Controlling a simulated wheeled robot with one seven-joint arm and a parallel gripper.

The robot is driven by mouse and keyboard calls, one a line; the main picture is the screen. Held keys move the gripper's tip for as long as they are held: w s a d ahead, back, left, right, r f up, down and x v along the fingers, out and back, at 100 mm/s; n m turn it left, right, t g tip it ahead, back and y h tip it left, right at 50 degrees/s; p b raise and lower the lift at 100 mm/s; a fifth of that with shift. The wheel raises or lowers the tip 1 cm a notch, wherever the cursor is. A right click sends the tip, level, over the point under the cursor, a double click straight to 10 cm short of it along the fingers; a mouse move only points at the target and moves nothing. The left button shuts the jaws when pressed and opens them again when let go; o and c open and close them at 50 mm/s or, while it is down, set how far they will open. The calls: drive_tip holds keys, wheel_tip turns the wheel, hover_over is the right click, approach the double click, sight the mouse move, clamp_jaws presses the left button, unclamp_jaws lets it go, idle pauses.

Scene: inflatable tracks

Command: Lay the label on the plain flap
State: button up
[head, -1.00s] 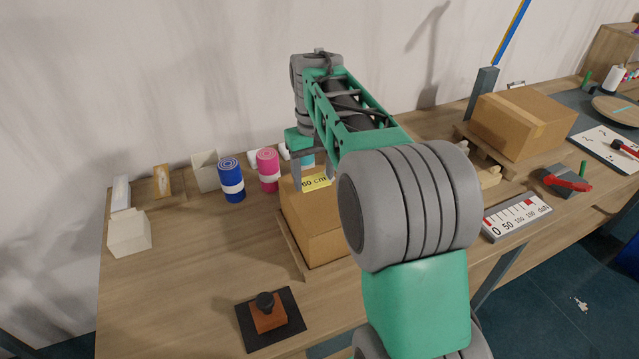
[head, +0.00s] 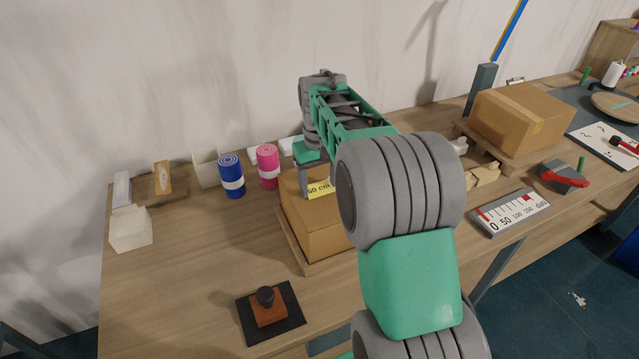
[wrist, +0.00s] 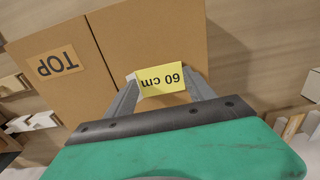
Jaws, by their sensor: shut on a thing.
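The yellow label reading "60 cm" (wrist: 163,79) is pinched between the two fingertips of my gripper (wrist: 166,88). It shows over the cardboard box (head: 312,228) in the head view (head: 319,189). In the wrist view the box top has two flaps parted by a seam. The left flap carries a tan "TOP" label (wrist: 57,63). The plain flap (wrist: 150,35) is bare and lies under and beyond the yellow label. I cannot tell whether the label touches the flap. My forearm hides the box's right part in the head view.
A blue roll (head: 231,176) and a pink roll (head: 268,166) stand behind the box at left. A stamp (head: 268,306) on a dark pad is in front. A gauge block (head: 511,212) and a second box (head: 520,120) stand to the right. Bare table lies left of the box.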

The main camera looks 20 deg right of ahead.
sight(318, 189)
drive_tip(key=shift+s+a+f, duration=0.1)
drive_tip(key=shift+s+f, duration=0.1)
drive_tip(key=shift+f, duration=0.25)
drive_tip(key=shift+s+f, duration=0.15)
drive_tip(key=shift+f, duration=0.3)
drive_tip(key=o, duration=1.3)
drive_tip(key=shift+f, duration=0.1)
drive_tip(key=shift+c, duration=0.2)
drive_tip(key=shift+r, duration=0.2)
wheel_tip(318, 189, up, 13)
drive_tip(key=s+a+f+t, duration=0.2)
drive_tip(key=s+a+f, duration=0.2)
drive_tip(key=s, duration=0.4)
drive_tip(key=s+a+f+t, duration=0.1)
drive_tip(key=s+a+f, duration=0.4)
drive_tip(key=s, duration=0.4)
drive_tip(key=shift+a+t, duration=0.4)
drive_tip(key=shift+a, duration=0.5)
